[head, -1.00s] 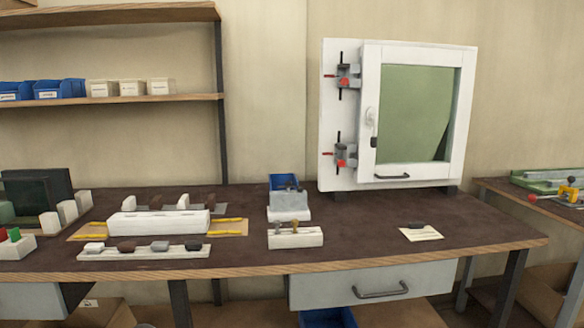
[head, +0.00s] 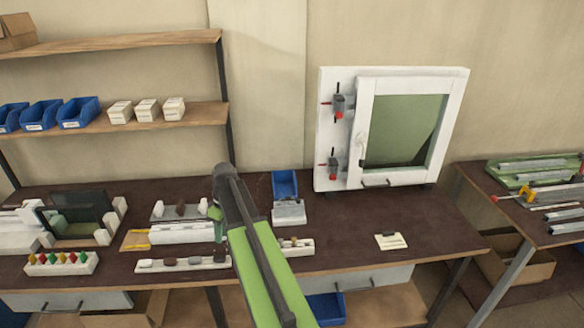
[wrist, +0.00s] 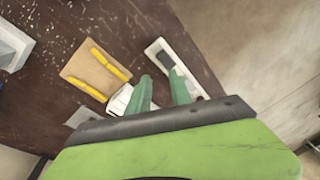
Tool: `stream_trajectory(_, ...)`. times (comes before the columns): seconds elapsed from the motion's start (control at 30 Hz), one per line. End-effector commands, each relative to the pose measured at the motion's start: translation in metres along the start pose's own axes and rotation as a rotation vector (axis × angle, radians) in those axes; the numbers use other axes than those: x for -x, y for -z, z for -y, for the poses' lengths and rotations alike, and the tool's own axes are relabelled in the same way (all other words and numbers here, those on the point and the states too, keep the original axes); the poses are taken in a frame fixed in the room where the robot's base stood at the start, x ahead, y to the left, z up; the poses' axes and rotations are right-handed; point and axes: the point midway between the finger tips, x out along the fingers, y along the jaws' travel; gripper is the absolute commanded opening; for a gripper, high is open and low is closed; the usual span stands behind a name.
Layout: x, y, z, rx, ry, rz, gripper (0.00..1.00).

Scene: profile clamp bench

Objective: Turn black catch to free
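A white-framed door (head: 413,130) with a green panel stands upright at the back of the bench. A small black catch (head: 361,163) seems to sit on its left stile, below a pale handle; it is too small for me to tell which way it is turned. My gripper (wrist: 162,90) shows in the wrist view with two green fingers apart and nothing between them. In the head view my arm reaches up over the bench, with its end left of the door and well apart from it. The wrist view does not show the door.
Two clamps with red tips, upper (head: 338,104) and lower (head: 333,164), sit left of the door. A blue bin (head: 285,184) stands near them. A card (head: 390,241) lies at the front right. White blocks and yellow tools (wrist: 108,63) lie below my gripper.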

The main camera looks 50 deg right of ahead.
Motion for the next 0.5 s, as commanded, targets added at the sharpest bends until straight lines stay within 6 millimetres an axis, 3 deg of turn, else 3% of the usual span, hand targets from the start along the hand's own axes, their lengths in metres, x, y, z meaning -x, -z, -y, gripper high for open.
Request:
stream_trajectory(0.03,0.060,-0.006,-0.055,0.045,0.014,-0.026,0.25)
stream_trajectory(0.1,0.108,-0.034,-0.119,0.145,0.032,-0.073,0.25)
stream_trajectory(0.2,0.168,-0.086,-0.199,0.283,0.033,-0.142,0.25)
stream_trajectory(0.33,0.217,-0.147,-0.264,0.417,0.012,-0.208,0.25)
stream_trajectory(0.4,0.229,-0.168,-0.281,0.460,0.002,-0.229,0.25)
stream_trajectory(0.5,0.234,-0.182,-0.291,0.491,-0.006,-0.241,0.25)
